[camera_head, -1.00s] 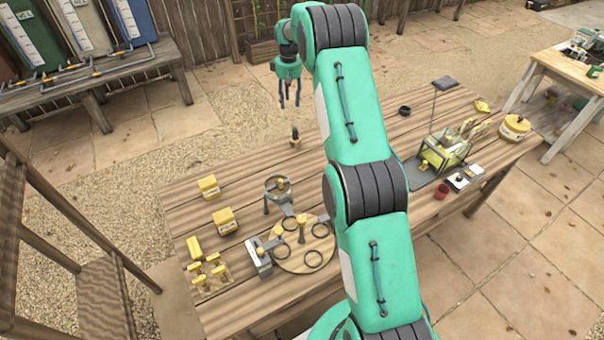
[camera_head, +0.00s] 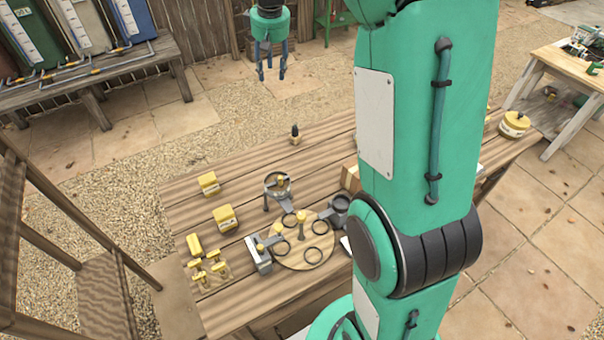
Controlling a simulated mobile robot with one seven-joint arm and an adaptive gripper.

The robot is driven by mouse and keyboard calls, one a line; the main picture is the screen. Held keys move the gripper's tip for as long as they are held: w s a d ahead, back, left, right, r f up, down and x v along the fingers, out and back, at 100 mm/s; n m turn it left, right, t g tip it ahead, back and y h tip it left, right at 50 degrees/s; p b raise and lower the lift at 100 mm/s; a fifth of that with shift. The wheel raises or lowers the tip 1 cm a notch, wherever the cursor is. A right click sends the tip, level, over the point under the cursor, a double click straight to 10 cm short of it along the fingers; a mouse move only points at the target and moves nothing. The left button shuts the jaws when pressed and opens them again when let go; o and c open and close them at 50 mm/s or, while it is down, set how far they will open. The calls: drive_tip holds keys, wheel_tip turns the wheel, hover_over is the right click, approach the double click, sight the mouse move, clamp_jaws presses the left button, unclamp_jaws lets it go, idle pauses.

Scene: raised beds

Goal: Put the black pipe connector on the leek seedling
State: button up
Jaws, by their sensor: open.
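My gripper (camera_head: 272,75) hangs fingers down beyond the far edge of the wooden table, at the top middle of the head view. Its fingers are apart with nothing between them. A small upright black-topped piece (camera_head: 295,134) stands near the table's far edge, below and slightly right of the gripper; I cannot tell if it is the black pipe connector. A dark round holder (camera_head: 341,203) stands beside my arm. I cannot make out the leek seedling for certain. My arm hides much of the table's right half.
The table (camera_head: 240,160) carries yellow boxes (camera_head: 226,217), a ringed stand (camera_head: 278,184), a round wooden board (camera_head: 300,262) with dark rings, and small yellow pieces (camera_head: 206,268). A yellow round container (camera_head: 514,124) is at the right end.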

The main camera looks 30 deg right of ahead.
drive_tip(key=s+a+r+t, duration=0.1)
drive_tip(key=s+a+r, duration=0.2)
drive_tip(key=s, duration=0.4)
drive_tip(key=s+a+r+m, duration=0.1)
drive_tip(key=s+a+r, duration=0.2)
drive_tip(key=s, duration=0.4)
drive_tip(key=s+a+r+t, duration=0.1)
drive_tip(key=s+a+r, duration=0.15)
drive_tip(key=s, duration=0.55)
drive_tip(key=s+a+f, duration=0.2)
drive_tip(key=s+a, duration=0.1)
drive_tip(key=s, duration=0.7)
drive_tip(key=s+a+f+t, duration=0.1)
drive_tip(key=s+a+f, duration=0.2)
drive_tip(key=s, duration=0.8)
drive_tip(key=shift+f+m, duration=0.2)
drive_tip(key=shift+m, duration=0.2)
drive_tip(key=shift+f, duration=0.1)
wheel_tip(320, 180, down, 7)
drive_tip(key=b, duration=0.7)
